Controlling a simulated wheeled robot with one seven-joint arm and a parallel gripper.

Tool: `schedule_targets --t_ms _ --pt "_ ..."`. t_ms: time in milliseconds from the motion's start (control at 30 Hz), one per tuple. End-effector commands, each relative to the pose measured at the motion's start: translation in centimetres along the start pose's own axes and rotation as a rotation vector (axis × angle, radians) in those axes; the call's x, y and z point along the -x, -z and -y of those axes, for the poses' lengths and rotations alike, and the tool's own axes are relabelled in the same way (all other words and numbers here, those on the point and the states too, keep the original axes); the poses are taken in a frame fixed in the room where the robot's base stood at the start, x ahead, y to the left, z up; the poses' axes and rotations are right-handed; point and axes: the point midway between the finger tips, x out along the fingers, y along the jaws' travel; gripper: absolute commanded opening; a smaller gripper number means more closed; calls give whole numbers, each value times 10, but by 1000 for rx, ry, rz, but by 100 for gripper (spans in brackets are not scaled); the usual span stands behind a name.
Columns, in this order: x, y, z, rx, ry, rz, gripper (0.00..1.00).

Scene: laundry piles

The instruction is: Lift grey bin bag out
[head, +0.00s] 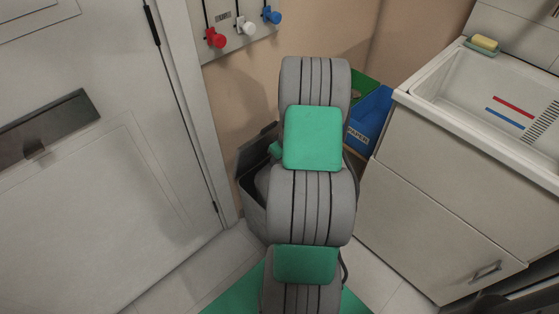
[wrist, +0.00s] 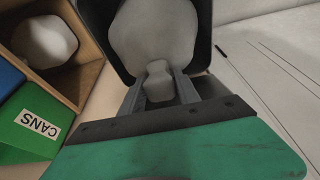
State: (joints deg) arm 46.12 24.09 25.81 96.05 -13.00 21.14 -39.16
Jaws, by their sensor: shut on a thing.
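The grey bin bag (wrist: 152,32) fills the mouth of a dark bin (wrist: 200,50) in the wrist view. Its knotted neck (wrist: 159,82) stands up toward the camera. My gripper (wrist: 160,86) is shut on this neck, with one finger on each side. The bag sits within the bin's rim; its lower part is hidden. In the head view the dark bin (head: 246,206) stands by the wall, mostly behind my arm, and my gripper is hidden there.
A green bin (wrist: 30,122) labelled CANS and a blue bin (head: 367,118) stand nearby. A brown box (wrist: 82,75) holds another pale bag (wrist: 45,40). A sink cabinet (head: 430,200) is on the right and a white door (head: 90,180) on the left.

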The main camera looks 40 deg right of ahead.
Motion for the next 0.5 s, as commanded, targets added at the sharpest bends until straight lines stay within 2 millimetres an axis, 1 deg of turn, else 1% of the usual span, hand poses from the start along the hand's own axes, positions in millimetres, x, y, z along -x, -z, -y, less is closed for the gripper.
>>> schedule_targets --t_ms 33,500 --pt "10 5 -1 1 -3 -4 0" --pt "54 18 -1 1 -3 -4 0"
